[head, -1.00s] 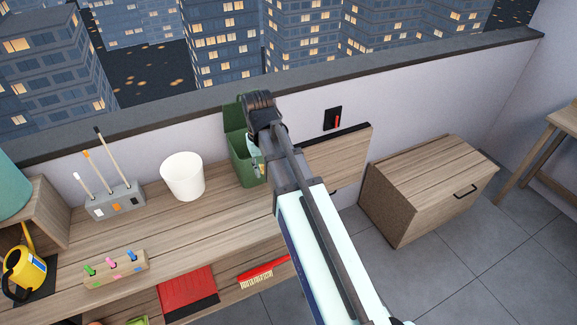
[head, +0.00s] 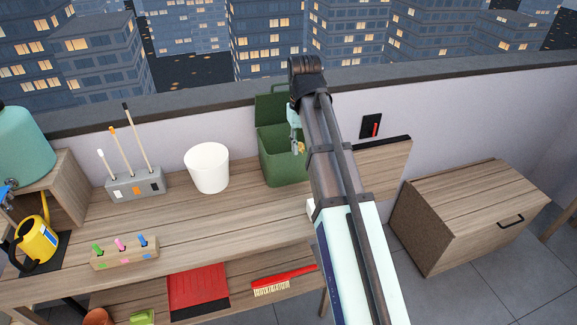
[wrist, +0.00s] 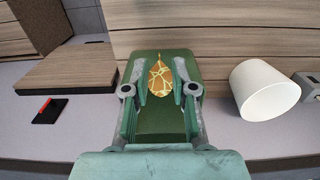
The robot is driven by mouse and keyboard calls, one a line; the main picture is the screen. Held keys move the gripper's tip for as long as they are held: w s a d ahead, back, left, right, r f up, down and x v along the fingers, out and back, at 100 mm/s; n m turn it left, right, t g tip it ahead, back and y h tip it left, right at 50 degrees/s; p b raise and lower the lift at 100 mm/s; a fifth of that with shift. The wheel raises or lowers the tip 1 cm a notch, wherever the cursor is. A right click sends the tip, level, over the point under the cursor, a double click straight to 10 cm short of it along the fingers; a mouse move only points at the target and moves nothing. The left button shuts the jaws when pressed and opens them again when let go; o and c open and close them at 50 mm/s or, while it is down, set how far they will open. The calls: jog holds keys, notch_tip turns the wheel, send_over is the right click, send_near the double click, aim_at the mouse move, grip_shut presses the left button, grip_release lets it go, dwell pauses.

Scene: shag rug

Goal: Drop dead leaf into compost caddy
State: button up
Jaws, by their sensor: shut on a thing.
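The dead leaf (wrist: 159,77) is yellow-brown with pale veins. It is pinched between the fingertips of my gripper (wrist: 160,88) in the wrist view. In the head view the leaf (head: 299,147) shows as a small yellowish patch beside my gripper (head: 296,140). The compost caddy (head: 282,169) is a green box on the bench against the wall, with its lid (head: 269,105) raised at the back. My gripper points down at the caddy's right side. In the wrist view the green caddy (wrist: 165,123) lies behind the leaf and fingers. My arm hides part of the caddy's right side.
A white pot (head: 207,168) stands left of the caddy. A grey tool holder (head: 135,185) with upright handles and a yellow watering can (head: 38,242) are farther left. The bench between is clear.

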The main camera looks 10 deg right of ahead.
jog(key=w+a+p, duration=0.1)
jog(key=w+p, duration=0.1)
jog(key=w, duration=1)
notch_tip(320, 180, down, 13)
jog(key=p, duration=0.2)
jog(key=shift+s+f+p, duration=0.1)
jog(key=shift+s+p, duration=0.05)
jog(key=shift+p, duration=0.25)
jog(key=shift+f+p, duration=0.5)
jog(key=shift+f, duration=1.9)
jog(key=shift+f, duration=0.3)
jog(key=shift+f, duration=0.35)
jog(key=o, duration=0.7)
notch_tip(320, 180, up, 13)
jog(key=b, duration=0.3)
jog(key=shift+r, duration=0.15)
